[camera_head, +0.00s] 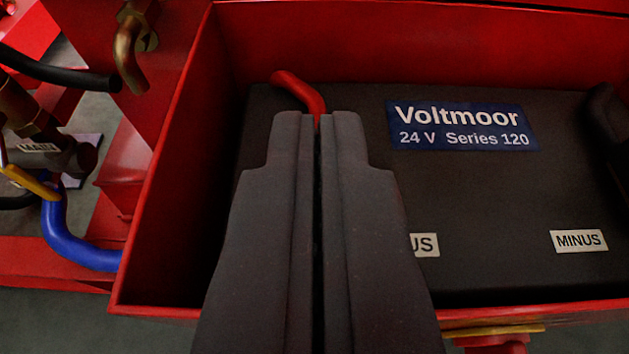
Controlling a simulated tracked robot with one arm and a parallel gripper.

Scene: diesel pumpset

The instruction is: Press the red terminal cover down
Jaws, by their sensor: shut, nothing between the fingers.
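The battery (470,190) is a dark block with a blue "Voltmoor 24 V Series 120" label. A red curved piece (298,90) shows just beyond my fingertips, at the back left of the battery top. I cannot tell whether it is the red terminal cover or a red cable. My gripper (318,116) is shut and empty, its fingers side by side with a thin dark gap. I cannot tell whether the fingertips touch anything.
A red box (160,215) with raised walls surrounds the battery. A "MINUS" tag (578,241) and a black piece (607,118) are at the right. At the left, outside the box, are a blue hose (70,245), a black hose (60,72) and brass fittings (130,55).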

